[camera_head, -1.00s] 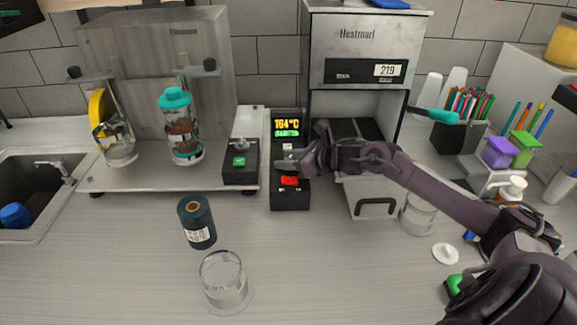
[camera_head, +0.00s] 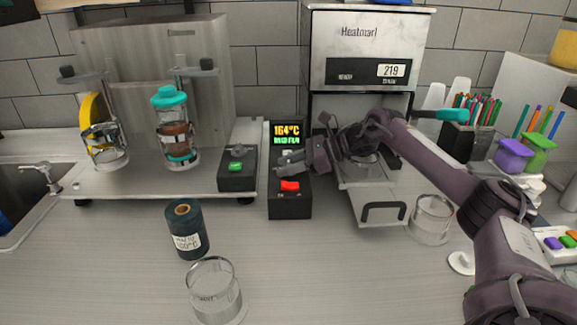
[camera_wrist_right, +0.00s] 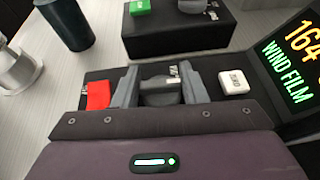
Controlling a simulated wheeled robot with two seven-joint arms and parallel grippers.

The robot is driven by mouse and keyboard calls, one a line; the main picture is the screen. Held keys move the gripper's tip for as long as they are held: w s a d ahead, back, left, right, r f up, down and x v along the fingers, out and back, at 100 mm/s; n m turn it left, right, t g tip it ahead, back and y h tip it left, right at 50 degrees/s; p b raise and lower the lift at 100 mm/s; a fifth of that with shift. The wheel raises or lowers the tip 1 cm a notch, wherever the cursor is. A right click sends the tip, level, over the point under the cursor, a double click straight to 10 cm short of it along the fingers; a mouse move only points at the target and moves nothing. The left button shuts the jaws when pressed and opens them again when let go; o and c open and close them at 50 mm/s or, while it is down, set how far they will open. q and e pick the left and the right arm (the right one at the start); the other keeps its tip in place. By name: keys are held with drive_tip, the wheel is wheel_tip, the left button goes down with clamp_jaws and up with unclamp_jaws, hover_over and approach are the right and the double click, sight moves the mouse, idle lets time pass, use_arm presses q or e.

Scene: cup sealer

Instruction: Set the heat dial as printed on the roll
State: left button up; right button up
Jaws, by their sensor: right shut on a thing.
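The dark film roll (camera_head: 187,230) stands upright on the counter; its white label has small print I cannot read surely. The control box (camera_head: 290,203) stands behind and right of it, with a lit display (camera_head: 287,132) reading 164°C. The wrist view shows this display (camera_wrist_right: 297,60) with "WIND FILM" under the number. My right gripper (camera_head: 285,163) is at the box between the display and the red switch (camera_head: 290,185). In the wrist view my right gripper (camera_wrist_right: 163,88) is shut on the dark dial (camera_wrist_right: 160,98), one finger each side. My left gripper is not in view.
A second box (camera_head: 237,178) with a green switch stands left of the control box. A clear glass cup (camera_head: 214,290) stands in front of the roll. The sealer (camera_head: 366,50) shows 219, its drawer (camera_head: 383,213) out. A white button (camera_wrist_right: 234,81) sits beside the dial.

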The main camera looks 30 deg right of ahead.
idle(0.4)
drive_tip(key=o, duration=1)
drive_tip(key=shift+c, duration=0.2)
drive_tip(key=b+v, duration=0.1)
drive_tip(key=v, duration=0.6)
drive_tip(key=shift+s+d, duration=0.15)
drive_tip(key=shift+d, duration=0.2)
drive_tip(key=shift+r, duration=0.1)
